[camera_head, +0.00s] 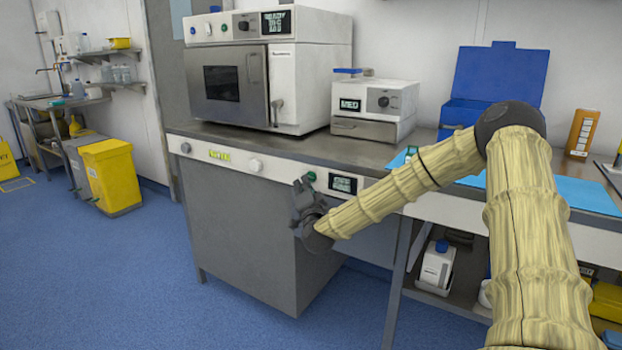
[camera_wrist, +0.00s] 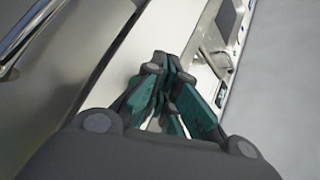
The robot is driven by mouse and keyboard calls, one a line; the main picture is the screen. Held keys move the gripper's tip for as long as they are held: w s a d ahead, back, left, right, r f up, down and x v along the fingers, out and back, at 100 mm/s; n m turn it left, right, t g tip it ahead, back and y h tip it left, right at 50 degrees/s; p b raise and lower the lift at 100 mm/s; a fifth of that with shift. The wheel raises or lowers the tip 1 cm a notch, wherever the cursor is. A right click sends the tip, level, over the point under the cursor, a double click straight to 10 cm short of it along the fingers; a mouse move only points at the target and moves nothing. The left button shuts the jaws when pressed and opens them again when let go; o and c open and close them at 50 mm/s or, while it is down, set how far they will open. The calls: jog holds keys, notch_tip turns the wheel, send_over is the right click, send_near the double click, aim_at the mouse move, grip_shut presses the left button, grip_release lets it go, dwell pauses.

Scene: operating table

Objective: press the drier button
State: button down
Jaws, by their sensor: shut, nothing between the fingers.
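The drier appears to be the grey under-counter cabinet (camera_head: 245,220) with a white front panel (camera_head: 282,168). A small green button (camera_head: 311,176) sits on that panel, left of a dark display (camera_head: 343,184). My gripper (camera_head: 302,187) is in front of the panel, just below and left of the green button in the head view. In the wrist view its fingertips (camera_wrist: 168,62) are together and empty, with the white panel (camera_wrist: 150,35) behind them.
A large white steriliser-like machine (camera_head: 268,70) and a smaller white device (camera_head: 373,105) stand on the counter. A blue box (camera_head: 498,75) stands to the right. A yellow bin (camera_head: 110,175) is at the far left. The blue floor (camera_head: 130,270) left of the cabinet is clear.

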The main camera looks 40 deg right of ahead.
jog(key=shift+w+d, duration=0.25)
jog(key=shift+d, duration=0.4)
dwell(0.8)
jog(key=shift+a, duration=0.15)
dwell(0.3)
jog(key=shift+s+a, duration=0.3)
jog(key=shift+a, duration=0.25)
jog(key=a, duration=0.1)
jog(key=s+a, duration=0.1)
jog(key=a, duration=0.1)
jog(key=s+a, duration=0.1)
jog(key=shift+a, duration=0.35)
dwell(1.0)
